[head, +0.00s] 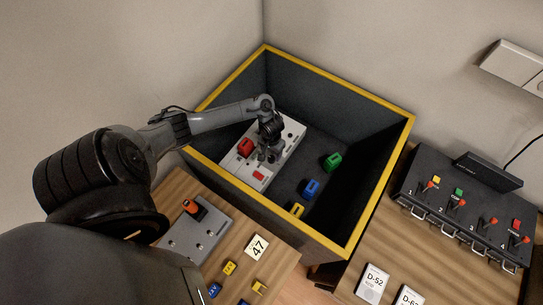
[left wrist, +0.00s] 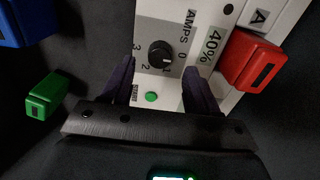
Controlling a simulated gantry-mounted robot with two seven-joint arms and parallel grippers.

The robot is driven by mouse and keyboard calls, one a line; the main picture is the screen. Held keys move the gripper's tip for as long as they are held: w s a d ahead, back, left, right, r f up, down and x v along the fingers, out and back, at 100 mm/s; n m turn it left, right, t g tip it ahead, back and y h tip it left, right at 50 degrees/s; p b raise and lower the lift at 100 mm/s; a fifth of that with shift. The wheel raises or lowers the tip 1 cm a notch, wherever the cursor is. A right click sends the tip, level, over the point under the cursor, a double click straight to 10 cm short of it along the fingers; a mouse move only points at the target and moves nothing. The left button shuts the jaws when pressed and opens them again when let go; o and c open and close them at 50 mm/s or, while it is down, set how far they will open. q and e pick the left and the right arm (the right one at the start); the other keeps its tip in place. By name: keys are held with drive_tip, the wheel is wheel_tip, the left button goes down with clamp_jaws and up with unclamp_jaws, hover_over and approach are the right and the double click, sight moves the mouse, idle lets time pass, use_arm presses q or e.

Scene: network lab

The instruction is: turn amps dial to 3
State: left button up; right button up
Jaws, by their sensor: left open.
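The amps dial (left wrist: 160,54) is a round black knob on a white panel (head: 291,132), with the numbers 0 to 3 printed around it. The knob's exact pointer setting is too small to tell. My left gripper (head: 267,154) is over the panel inside the dark bin. In the left wrist view its open fingers (left wrist: 158,70) stand on either side of the dial, with nothing gripped. I cannot tell whether they touch the knob. In the head view the gripper hides the dial. My right gripper is not in view.
The bin's yellow rim (head: 336,87) surrounds the panel. A red block (left wrist: 253,61) sits on the panel close to the gripper. Green (head: 331,161) and blue (head: 311,188) blocks lie on the bin floor. A green button (left wrist: 151,97) is beside the dial. A black switch box (head: 460,215) stands at right.

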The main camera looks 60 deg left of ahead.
sight(271, 158)
use_arm(q)
drive_tip(key=shift+f+b, duration=0.7)
drive_tip(key=shift+f, duration=1.3)
drive_tip(key=c, duration=1)
